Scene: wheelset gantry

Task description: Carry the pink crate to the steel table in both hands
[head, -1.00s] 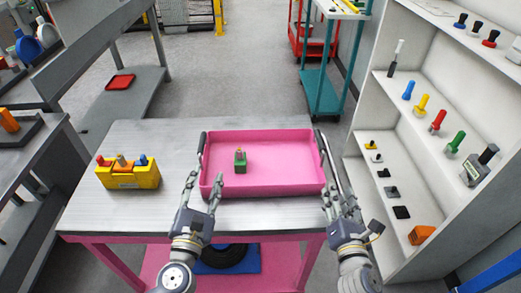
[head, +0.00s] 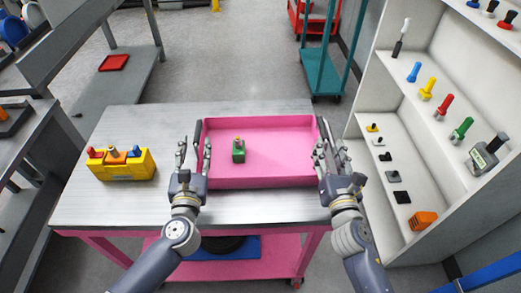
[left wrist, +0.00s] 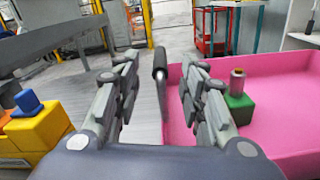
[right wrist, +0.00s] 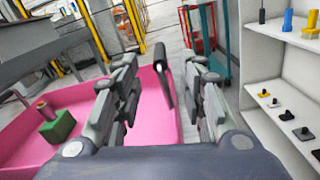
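The pink crate (head: 270,180) rests on a grey-topped table with a pink frame (head: 120,205). A small green block with a metal-topped peg (head: 239,152) stands inside it. Dark bar handles run along its left and right sides. My left gripper (head: 194,152) is at the crate's left side, open, with the left handle (left wrist: 160,75) between its spread fingers. My right gripper (head: 329,150) is at the right side, open, with the right handle (right wrist: 163,80) between its fingers. Contact with the handles cannot be made out. Another grey table (head: 25,135) is at the left.
A yellow holder with coloured pegs (head: 122,166) stands left of the crate. White shelving (head: 400,115) with several tools is close on the right. A teal cart (head: 322,75) stands behind. Grey floor (head: 220,60) is open beyond the table.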

